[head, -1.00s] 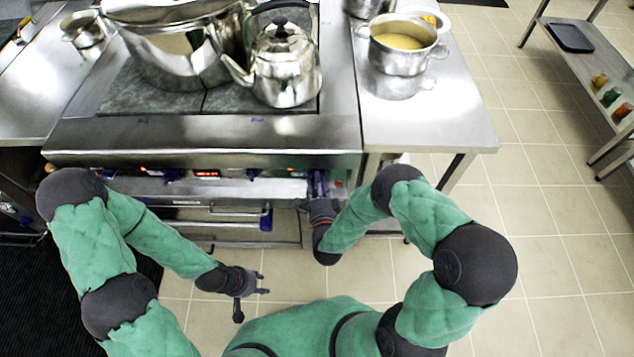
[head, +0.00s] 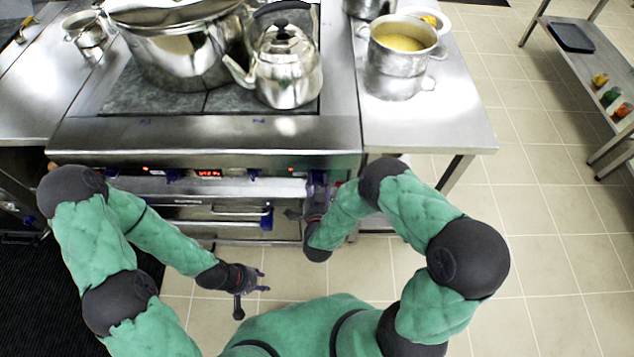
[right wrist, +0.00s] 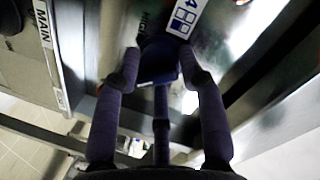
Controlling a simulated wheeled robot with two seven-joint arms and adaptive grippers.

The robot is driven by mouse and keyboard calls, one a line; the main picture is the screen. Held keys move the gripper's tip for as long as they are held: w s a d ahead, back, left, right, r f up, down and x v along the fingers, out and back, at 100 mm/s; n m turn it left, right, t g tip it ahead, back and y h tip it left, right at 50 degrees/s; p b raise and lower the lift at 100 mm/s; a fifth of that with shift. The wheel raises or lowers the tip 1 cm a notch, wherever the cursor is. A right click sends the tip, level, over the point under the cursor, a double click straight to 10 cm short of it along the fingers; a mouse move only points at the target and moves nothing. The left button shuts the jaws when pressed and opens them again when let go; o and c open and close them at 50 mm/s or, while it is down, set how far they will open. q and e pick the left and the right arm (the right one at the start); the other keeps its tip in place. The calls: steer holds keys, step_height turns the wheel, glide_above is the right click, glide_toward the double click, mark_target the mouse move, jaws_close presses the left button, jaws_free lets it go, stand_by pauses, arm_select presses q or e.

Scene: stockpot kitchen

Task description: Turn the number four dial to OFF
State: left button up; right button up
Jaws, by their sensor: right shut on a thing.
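The number four dial (right wrist: 158,62) is a dark blue knob on the steel stove front, beneath a white label (right wrist: 186,17) with a 4 and small squares in the right wrist view. My right gripper (right wrist: 160,76) is shut on the dial, one finger on each side. In the head view my right gripper (head: 317,187) is at the right end of the stove's control panel and hides this dial. The dial's pointer and OFF mark cannot be made out. My left gripper (head: 263,280) is open and empty, low over the floor in front of the stove.
Other blue dials (head: 253,174) and a red display (head: 208,173) line the panel. A handle bar (head: 225,212) runs below. A kettle (head: 286,68) and stockpot (head: 185,55) stand on the stove. A pot of yellow soup (head: 400,45) stands on the right-hand counter.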

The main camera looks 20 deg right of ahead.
steer(key=n, duration=0.2)
steer(key=n+h, duration=0.1)
steer(key=shift+w+d+r+n, duration=0.1)
steer(key=shift+w+r+n, duration=0.2)
steer(key=shift+n, duration=0.1)
steer(key=n, duration=0.3)
steer(key=shift+h, duration=0.4)
steer(key=n, duration=0.3)
steer(key=shift+a+h, duration=0.2)
steer(key=shift+h, duration=0.2)
steer(key=n+b, duration=0.1)
steer(key=n, duration=0.2)
steer(key=shift+a+f+n, duration=0.1)
steer(key=shift+n, duration=0.2)
steer(key=n, duration=0.3)
steer(key=n+t+b, duration=0.1)
steer(key=n, duration=0.2)
steer(key=shift+a+f+h, duration=0.1)
steer(key=shift+f+h, duration=0.05)
steer(key=shift+h, duration=0.15)
steer(key=n+t+b, duration=0.1)
steer(key=n, duration=0.5)
steer(key=shift+f, duration=0.15)
steer(key=shift+n, duration=0.4)
steer(key=shift+f, duration=0.1)
